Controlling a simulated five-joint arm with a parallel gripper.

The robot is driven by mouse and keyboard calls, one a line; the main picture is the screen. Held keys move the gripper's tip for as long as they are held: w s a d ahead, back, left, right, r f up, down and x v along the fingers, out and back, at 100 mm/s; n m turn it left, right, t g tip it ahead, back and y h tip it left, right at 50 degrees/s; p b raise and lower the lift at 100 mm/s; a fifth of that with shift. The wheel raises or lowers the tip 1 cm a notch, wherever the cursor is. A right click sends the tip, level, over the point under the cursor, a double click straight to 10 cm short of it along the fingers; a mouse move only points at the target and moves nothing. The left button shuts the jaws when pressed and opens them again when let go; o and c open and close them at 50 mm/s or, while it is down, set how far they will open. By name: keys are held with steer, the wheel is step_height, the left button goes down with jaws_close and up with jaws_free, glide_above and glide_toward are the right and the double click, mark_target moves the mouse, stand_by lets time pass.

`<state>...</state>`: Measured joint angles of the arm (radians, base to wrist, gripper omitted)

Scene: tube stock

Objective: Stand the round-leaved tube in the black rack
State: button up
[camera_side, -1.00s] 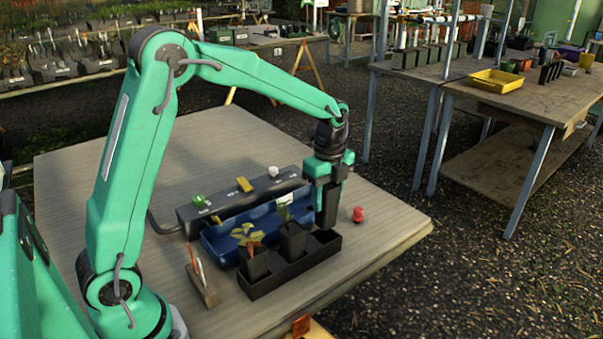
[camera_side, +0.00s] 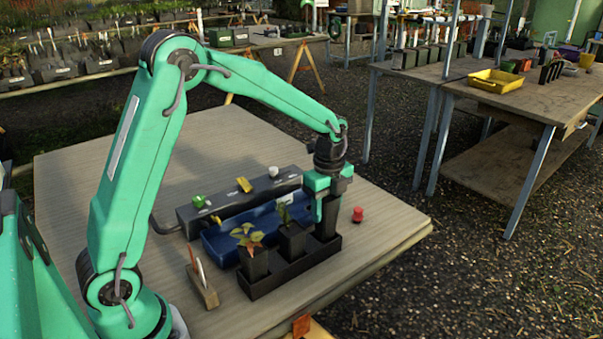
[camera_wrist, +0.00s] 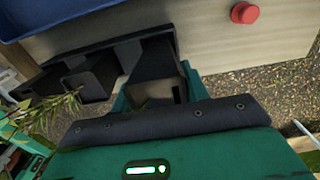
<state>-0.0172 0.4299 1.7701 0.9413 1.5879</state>
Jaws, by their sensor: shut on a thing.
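My gripper (camera_side: 322,194) is shut on a dark square tube (camera_side: 329,222). The tube is upright over the right end of the black rack (camera_side: 290,276), with its lower end at or inside the right compartment; how deep I cannot tell. In the wrist view my gripper (camera_wrist: 158,92) has a jaw on each side of the held tube (camera_wrist: 152,72). Its plant is hidden, so I cannot see its leaves. The left rack compartment holds a tube (camera_side: 255,265) with yellow-green and reddish leaves. The middle one holds a tube (camera_side: 291,240) with a green plant.
A blue tray (camera_side: 222,242) lies behind the rack, before a dark grey box (camera_side: 190,217) with several coloured knobs. A red button (camera_side: 358,214) is right of my gripper. A wooden block with labels (camera_side: 204,292) stands left of the rack. The table's right corner is clear.

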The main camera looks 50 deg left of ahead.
mark_target(326, 222)
steer(key=shift+f, duration=1.95)
steer(key=shift+f, duration=0.35)
steer(key=o, duration=1.1)
steer(key=shift+o, duration=0.2)
steer(key=shift+r, duration=3.85)
steer(key=shift+r, duration=0.1)
